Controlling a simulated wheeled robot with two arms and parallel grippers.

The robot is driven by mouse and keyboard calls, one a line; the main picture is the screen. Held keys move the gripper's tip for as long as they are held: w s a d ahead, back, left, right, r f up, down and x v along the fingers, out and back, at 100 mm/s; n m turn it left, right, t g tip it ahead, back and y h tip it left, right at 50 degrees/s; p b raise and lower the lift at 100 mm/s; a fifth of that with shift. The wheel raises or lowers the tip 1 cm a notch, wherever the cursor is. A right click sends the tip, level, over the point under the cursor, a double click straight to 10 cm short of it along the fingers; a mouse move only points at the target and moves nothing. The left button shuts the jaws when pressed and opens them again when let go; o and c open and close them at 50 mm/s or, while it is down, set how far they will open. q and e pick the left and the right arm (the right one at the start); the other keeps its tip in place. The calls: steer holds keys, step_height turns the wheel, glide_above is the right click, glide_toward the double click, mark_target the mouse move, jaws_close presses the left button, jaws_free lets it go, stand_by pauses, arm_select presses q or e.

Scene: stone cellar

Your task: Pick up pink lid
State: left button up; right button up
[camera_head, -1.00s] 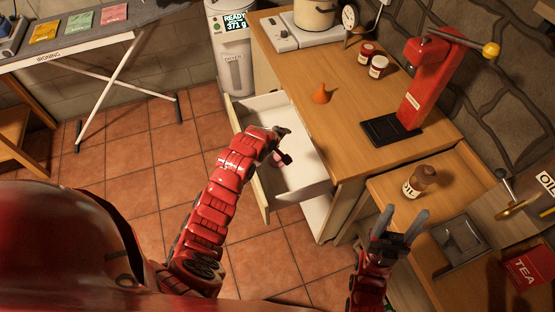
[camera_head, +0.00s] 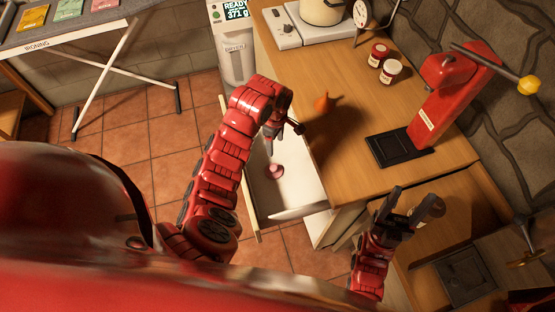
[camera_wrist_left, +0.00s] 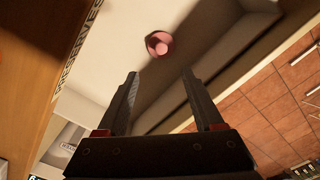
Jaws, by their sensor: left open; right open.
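The pink lid (camera_head: 274,171) is a small round piece lying inside the open white drawer (camera_head: 287,193). It also shows in the left wrist view (camera_wrist_left: 158,43), beyond my open fingers and apart from them. My left gripper (camera_head: 270,150) hangs over the drawer just above the lid; in the left wrist view its two fingers (camera_wrist_left: 162,75) are spread with nothing between them. My right gripper (camera_head: 411,200) is open and empty at the lower right, in front of a brown bottle that it mostly hides.
An orange cone-shaped thing (camera_head: 323,103) stands on the wooden counter (camera_head: 355,125) beside the drawer. Tiled floor (camera_head: 124,128) lies open to the left.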

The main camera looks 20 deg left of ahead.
arm_select(q)
steer(key=f+b, duration=0.2)
steer(key=f, duration=0.1)
steer(key=f+b, duration=0.3)
steer(key=f, duration=0.1)
steer(key=f+b, duration=0.2)
steer(key=f, duration=0.2)
steer(key=shift+s+f+b, duration=0.2)
steer(key=shift+s+b, duration=0.05)
steer(key=shift+b, duration=0.15)
steer(key=shift+s+f, duration=0.1)
steer(key=shift+f, duration=0.1)
steer(key=shift+a+f+p, duration=0.15)
steer(key=shift+f+p, duration=0.2)
steer(key=shift+p, duration=0.1)
steer(key=f, duration=0.1)
steer(key=f+p, duration=0.1)
steer(key=f, duration=0.1)
steer(key=shift+a, duration=0.2)
steer(key=shift+w+f, duration=0.2)
steer(key=shift+f, duration=0.35)
jaws_close()
